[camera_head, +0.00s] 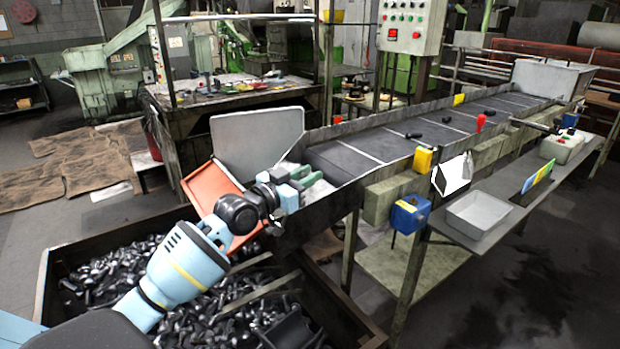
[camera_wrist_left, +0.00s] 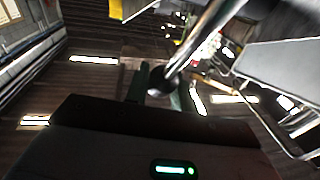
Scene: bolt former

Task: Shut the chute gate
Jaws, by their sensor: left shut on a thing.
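My left gripper (camera_head: 298,181) is at the near end of the conveyor, in front of an upright grey plate (camera_head: 258,138). An orange-red chute plate (camera_head: 212,190) slopes down beside it, partly hidden by my arm. I cannot tell for certain which plate is the chute gate. In the left wrist view, a shiny metal rod (camera_wrist_left: 198,45) with a dark knob (camera_wrist_left: 159,81) runs to my left gripper (camera_wrist_left: 160,92). The green fingers are shut on the knob end. The head view does not show this hold clearly. My right gripper is not in view.
The conveyor (camera_head: 375,143) runs to the back right and carries a few dark bolts. A bin (camera_head: 345,306) full of bolts stands below my left arm. A side shelf (camera_head: 481,234) holds a grey tray (camera_head: 477,214). A control panel (camera_head: 410,25) stands behind.

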